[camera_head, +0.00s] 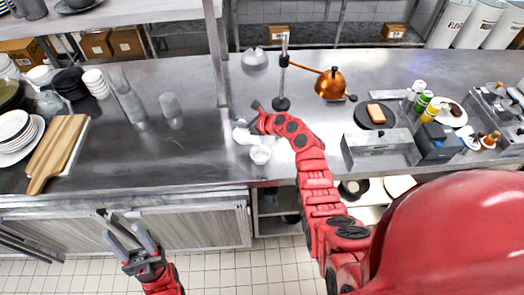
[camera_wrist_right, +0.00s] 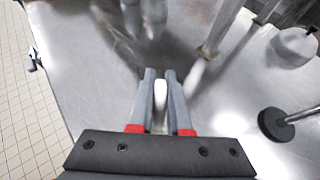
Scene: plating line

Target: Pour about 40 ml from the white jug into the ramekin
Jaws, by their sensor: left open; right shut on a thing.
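The white jug (camera_head: 243,136) is at the middle of the steel counter in the head view, just behind and left of the ramekin. My right gripper (camera_head: 254,113) is shut on it, and a white part of it (camera_wrist_right: 160,95) shows between the fingers in the right wrist view. The jug looks tilted, but its spout and contents cannot be made out. The small white ramekin (camera_head: 260,155) stands near the counter's front edge, close to the jug. I cannot tell if they touch. My left gripper (camera_head: 130,236) is open and empty, in front of the counter at lower left.
A wooden board (camera_head: 58,152) and white plates (camera_head: 14,137) lie at the left. A shelf post (camera_head: 217,62) rises behind the jug. A copper kettle (camera_head: 331,84) and a black-based stand (camera_head: 281,103) are behind right. A steel container (camera_head: 377,152) stands right of my arm.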

